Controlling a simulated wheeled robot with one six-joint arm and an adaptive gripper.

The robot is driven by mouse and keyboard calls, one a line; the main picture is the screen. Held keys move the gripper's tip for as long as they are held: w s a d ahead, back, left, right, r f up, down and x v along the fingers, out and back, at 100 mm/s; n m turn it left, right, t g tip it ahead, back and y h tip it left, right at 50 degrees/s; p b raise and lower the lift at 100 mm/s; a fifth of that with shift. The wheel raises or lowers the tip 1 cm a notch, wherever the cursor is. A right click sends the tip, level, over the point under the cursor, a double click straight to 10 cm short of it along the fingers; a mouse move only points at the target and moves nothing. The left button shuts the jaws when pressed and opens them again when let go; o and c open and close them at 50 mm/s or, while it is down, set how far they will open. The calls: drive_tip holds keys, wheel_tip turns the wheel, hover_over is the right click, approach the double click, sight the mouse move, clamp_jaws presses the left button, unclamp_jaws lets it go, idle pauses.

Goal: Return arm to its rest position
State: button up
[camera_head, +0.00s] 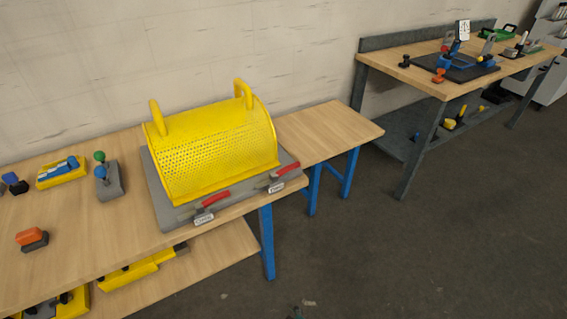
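No arm or gripper of mine can be made out in the head view. A small dark shape shows at the bottom edge, too little of it to tell what it is. The yellow perforated guard (222,150) with two handles sits on a grey base plate (168,207) on the near wooden workbench. Two red-handled clamps (209,198) (284,171) with small labels lie along the plate's front edge. The guard hides whatever is under it.
A grey block with green and blue knobs (109,184), a yellow tray (61,173) and an orange-and-black piece (31,239) are on the near bench (100,250). A second bench (395,70) with fixtures stands at the upper right. The floor (430,250) between is clear.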

drive_tip(key=s+d+r+m+t+h, duration=0.1)
drive_tip(key=s+d+r+m+t, duration=0.2)
drive_tip(key=s+d, duration=0.5)
drive_tip(key=s+d+r+m+t+h, duration=0.1)
drive_tip(key=s+d+r+m, duration=0.2)
drive_tip(key=s+d+r, duration=0.5)
drive_tip(key=s+d+r+m+t+h, duration=0.2)
drive_tip(key=s+r+m+t, duration=0.1)
drive_tip(key=s+r, duration=1)
drive_tip(key=shift+s+r+m+t+h, duration=0.25)
drive_tip(key=shift+r+m+t, duration=0.2)
drive_tip(key=shift+r, duration=0.4)
